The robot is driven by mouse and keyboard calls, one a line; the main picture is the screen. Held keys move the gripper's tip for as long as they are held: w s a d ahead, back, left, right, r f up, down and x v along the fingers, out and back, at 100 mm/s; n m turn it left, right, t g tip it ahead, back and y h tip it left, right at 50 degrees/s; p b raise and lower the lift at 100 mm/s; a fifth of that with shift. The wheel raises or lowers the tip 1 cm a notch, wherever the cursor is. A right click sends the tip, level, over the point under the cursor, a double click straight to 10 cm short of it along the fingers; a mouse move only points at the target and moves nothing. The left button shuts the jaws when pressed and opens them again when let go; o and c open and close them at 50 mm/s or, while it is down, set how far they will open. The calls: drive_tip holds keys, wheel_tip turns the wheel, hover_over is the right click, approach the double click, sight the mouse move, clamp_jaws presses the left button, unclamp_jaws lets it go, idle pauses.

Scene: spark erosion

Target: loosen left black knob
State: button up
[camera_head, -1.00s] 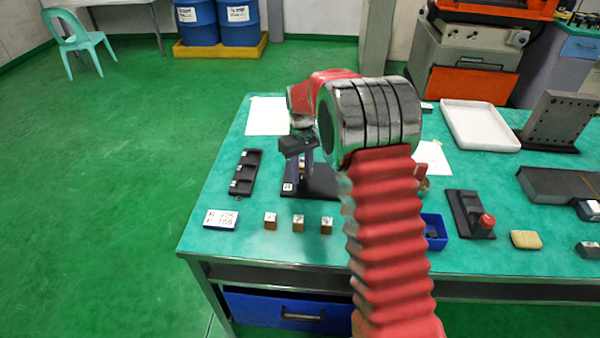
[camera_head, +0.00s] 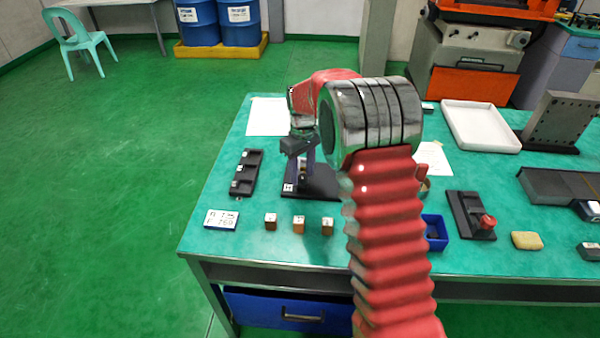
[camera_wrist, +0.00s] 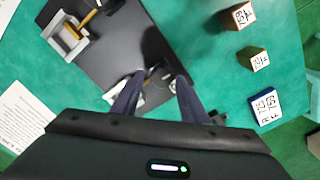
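My gripper (camera_head: 303,172) points down over a black base plate (camera_head: 323,184) at the left part of the table. In the wrist view, my gripper's two dark fingers (camera_wrist: 158,80) stand apart over the plate (camera_wrist: 95,62). A small pale metal fitting (camera_wrist: 149,90) with a dark, thin part lies between them. I cannot tell whether this dark part is the left black knob or whether the fingers touch it. A second grey fitting (camera_wrist: 63,38) with a brass-coloured rod sits at the plate's upper left. My arm hides part of the plate in the head view.
Several small labelled blocks (camera_head: 299,223) stand in front of the plate, beside a white number display (camera_head: 221,219). A black slotted tray (camera_head: 246,174) lies left. A blue bin (camera_head: 435,231) and black stand (camera_head: 470,214) are right. Green tabletop between them is clear.

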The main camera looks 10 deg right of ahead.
sight(302, 175)
drive_tip(key=shift+o, duration=0.4)
drive_tip(key=shift+s+f, duration=0.1)
drive_tip(key=shift+r, duration=0.55)
wheel_tip(302, 175, up, 13)
drive_tip(key=shift+f, duration=0.15)
